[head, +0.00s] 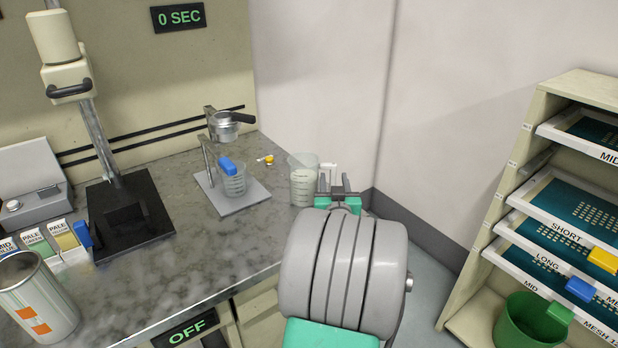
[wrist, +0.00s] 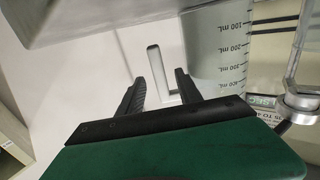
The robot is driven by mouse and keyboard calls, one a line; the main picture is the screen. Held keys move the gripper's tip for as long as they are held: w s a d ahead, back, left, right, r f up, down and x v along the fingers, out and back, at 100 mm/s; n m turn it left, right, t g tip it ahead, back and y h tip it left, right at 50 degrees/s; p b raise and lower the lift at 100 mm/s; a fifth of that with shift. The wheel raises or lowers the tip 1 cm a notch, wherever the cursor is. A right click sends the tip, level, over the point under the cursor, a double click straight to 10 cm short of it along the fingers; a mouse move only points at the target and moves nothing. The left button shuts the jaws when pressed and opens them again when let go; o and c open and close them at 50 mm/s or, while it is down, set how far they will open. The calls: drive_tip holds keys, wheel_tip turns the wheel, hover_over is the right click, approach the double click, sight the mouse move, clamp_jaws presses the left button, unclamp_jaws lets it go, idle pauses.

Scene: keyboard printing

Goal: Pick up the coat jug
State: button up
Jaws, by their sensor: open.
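A clear, graduated jug (head: 303,184) with a white handle stands at the right end of the counter; I take it to be the coat jug. In the wrist view its mL-marked wall (wrist: 215,48) is at the upper right, and its pale handle (wrist: 154,62) shows between the fingertips. My gripper (head: 336,181) is just right of the jug, on the handle side. The wrist view shows my gripper (wrist: 160,82) open, one dark finger on each side of the handle. Contact with the handle cannot be told. My arm hides the counter's right front edge.
A smaller beaker (head: 234,184) with a blue handle stands left of the jug on a grey plate (head: 245,200), under a holder (head: 224,125). A small yellow-tipped item (head: 266,159) lies behind. A shelf rack (head: 572,90) stands at right, with a green bin (head: 527,322).

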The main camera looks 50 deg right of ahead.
drive_tip(key=shift+c, duration=0.5)
clamp_jaws()
idle(0.5)
drive_tip(key=shift+r, duration=0.15)
